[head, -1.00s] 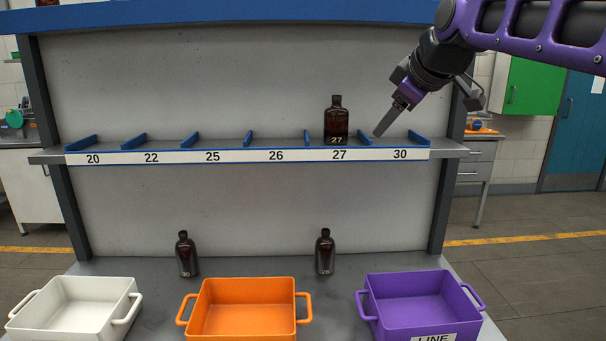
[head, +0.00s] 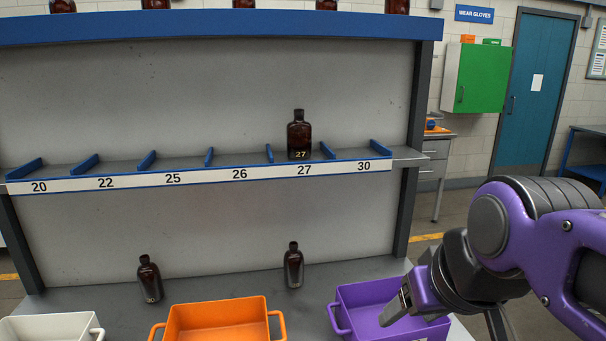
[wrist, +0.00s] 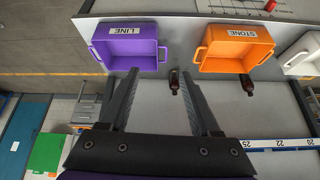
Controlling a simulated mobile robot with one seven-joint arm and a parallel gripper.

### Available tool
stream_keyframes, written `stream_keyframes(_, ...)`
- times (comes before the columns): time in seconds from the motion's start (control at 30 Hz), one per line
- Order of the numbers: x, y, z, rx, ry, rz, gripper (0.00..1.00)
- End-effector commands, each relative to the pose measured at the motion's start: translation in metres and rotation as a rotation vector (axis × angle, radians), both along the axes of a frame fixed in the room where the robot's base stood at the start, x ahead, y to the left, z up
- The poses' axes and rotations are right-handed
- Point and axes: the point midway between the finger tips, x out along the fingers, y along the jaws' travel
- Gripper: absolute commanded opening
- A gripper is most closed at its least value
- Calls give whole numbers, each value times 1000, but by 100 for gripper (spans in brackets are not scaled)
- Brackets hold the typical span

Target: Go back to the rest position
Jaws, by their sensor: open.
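My gripper (head: 394,309) is at the lower right of the head view, in front of the purple bin (head: 350,292). It points down and left, away from the shelf. In the wrist view my gripper (wrist: 158,76) has its two fingers spread with nothing held between them. An amber bottle (head: 299,136) labelled 27 stands upright on the shelf above the 27 mark, well apart from my gripper.
Two amber bottles (head: 150,280) (head: 293,266) stand on the bench below the shelf. White (head: 50,328) and orange (head: 215,315) bins stand left of the purple one. The purple bin reads LINE, the orange one STONE in the wrist view. Open floor lies right.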

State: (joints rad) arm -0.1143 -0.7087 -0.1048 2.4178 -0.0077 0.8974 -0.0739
Motion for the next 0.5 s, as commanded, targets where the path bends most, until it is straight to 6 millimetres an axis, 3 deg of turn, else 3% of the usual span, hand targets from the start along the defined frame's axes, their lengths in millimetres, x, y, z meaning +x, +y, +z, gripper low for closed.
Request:
stream_keyframes(0.2, -21, -2, -23, -25, 41, -96, 64)
stream_keyframes(0.5, -22, -2, -24, -25, 42, -99, 64)
